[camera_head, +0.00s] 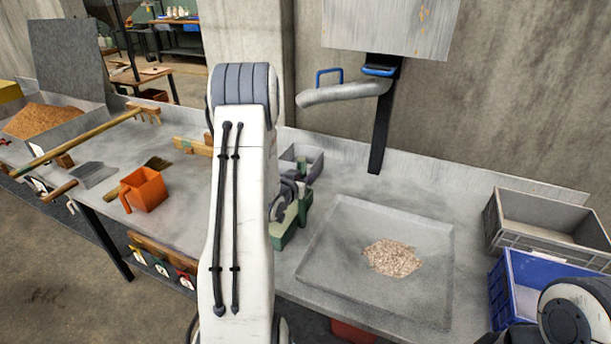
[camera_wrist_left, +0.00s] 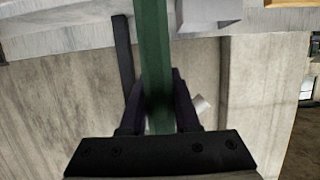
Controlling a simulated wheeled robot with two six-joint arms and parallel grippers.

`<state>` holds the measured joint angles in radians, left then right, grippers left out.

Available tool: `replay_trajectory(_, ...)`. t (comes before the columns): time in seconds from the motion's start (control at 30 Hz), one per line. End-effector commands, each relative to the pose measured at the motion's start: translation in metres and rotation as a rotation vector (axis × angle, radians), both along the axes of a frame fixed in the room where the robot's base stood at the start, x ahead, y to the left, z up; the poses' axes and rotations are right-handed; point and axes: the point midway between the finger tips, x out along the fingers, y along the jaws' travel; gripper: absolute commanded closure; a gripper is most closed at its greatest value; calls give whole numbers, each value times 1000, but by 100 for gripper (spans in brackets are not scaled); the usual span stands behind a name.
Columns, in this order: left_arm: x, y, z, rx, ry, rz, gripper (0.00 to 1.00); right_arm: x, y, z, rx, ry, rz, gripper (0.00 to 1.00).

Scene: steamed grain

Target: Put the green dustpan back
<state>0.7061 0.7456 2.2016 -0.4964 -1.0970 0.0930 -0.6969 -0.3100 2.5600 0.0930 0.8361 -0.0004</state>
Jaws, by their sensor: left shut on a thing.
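The green dustpan (camera_head: 283,236) shows in the head view just right of my left arm, at the left edge of the grey tray. My arm hides part of it. My left gripper (camera_head: 288,190) is partly hidden behind its own arm in the head view. In the left wrist view, the green handle (camera_wrist_left: 153,40) runs between the two dark fingers of my left gripper (camera_wrist_left: 161,88), which is shut on it. Whether the dustpan touches the bench cannot be told. My right gripper is out of view; only a dark part of my right arm shows at the lower right.
A grey tray (camera_head: 330,280) with a grain pile (camera_head: 393,258) lies right of the dustpan. A small grey bin (camera_head: 312,158) stands behind it. A grey crate (camera_head: 545,243) and a blue crate (camera_head: 502,293) stand right.

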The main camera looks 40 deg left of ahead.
Motion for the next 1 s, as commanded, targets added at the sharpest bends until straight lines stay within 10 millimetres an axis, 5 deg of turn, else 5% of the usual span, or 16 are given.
replay_trajectory(0.27,0,0,-4,1,-2,0,100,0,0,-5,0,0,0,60)
replay_trajectory(0.3,0,0,-3,0,0,0,58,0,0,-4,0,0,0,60)
replay_trajectory(0.37,0,0,-3,0,0,0,40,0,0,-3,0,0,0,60)
replay_trajectory(0.77,0,0,3,0,0,0,40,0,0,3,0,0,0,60)
replay_trajectory(1.0,-40,-9,12,-1,1,4,40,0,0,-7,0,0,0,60)
